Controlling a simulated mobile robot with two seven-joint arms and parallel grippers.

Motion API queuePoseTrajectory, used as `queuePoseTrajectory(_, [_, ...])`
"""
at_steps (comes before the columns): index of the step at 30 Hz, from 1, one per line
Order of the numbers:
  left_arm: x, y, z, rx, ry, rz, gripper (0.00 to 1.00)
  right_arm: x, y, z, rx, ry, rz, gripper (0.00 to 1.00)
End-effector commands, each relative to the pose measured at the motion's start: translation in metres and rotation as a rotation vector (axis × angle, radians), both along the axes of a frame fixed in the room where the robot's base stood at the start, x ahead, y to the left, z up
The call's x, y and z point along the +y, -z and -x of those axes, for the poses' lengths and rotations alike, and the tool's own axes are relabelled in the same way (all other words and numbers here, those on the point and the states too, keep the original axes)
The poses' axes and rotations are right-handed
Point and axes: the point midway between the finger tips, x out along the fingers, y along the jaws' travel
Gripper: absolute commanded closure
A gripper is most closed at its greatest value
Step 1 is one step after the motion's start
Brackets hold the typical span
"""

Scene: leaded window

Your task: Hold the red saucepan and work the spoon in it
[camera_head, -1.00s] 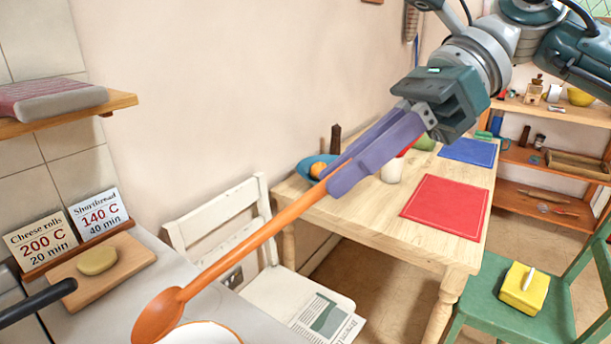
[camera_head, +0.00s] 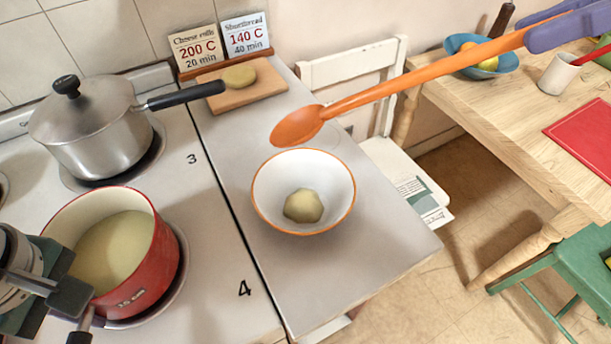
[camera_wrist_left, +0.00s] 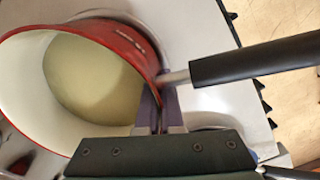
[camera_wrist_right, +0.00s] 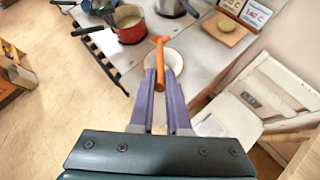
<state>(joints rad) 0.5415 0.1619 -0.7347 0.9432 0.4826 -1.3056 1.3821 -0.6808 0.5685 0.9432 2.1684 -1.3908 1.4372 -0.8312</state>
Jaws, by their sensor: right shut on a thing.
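The red saucepan (camera_head: 140,275) sits on the front burner at lower left in the head view, pale liquid inside. My left gripper (camera_head: 85,312) is at its near side by the handle. In the left wrist view its fingers (camera_wrist_left: 160,105) look closed on the pan's wall beside the handle, one inside and one outside. The orange spoon (camera_head: 400,87) is held by my right gripper (camera_wrist_right: 160,80), shut on its shaft. The spoon's bowl hangs above the counter, beyond the white bowl and apart from the saucepan. My right fingers (camera_head: 560,27) show at the top right.
A white orange-rimmed bowl (camera_head: 270,180) holding a pale lump stands on the counter. A lidded steel pot (camera_head: 105,145) with a black handle stands behind the saucepan. A white chair (camera_head: 385,145) stands right of the counter.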

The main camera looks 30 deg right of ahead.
Motion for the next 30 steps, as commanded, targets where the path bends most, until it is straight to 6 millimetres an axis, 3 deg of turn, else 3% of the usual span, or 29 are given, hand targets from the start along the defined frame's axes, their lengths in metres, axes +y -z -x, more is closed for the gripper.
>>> queuePoseTrajectory(20, [0.000,0.000,0.000,-0.001,0.000,0.001,1.00,0.007,0.002,-0.004,-0.002,-0.007,-0.001,1.00])
queuePoseTrajectory(23, [0.000,0.000,0.000,0.000,0.001,0.001,1.00,0.024,0.008,-0.015,-0.006,-0.026,-0.001,1.00])
queuePoseTrajectory(30, [0.000,0.000,0.000,0.000,0.001,0.001,1.00,0.104,0.017,-0.061,-0.008,-0.128,0.007,1.00])
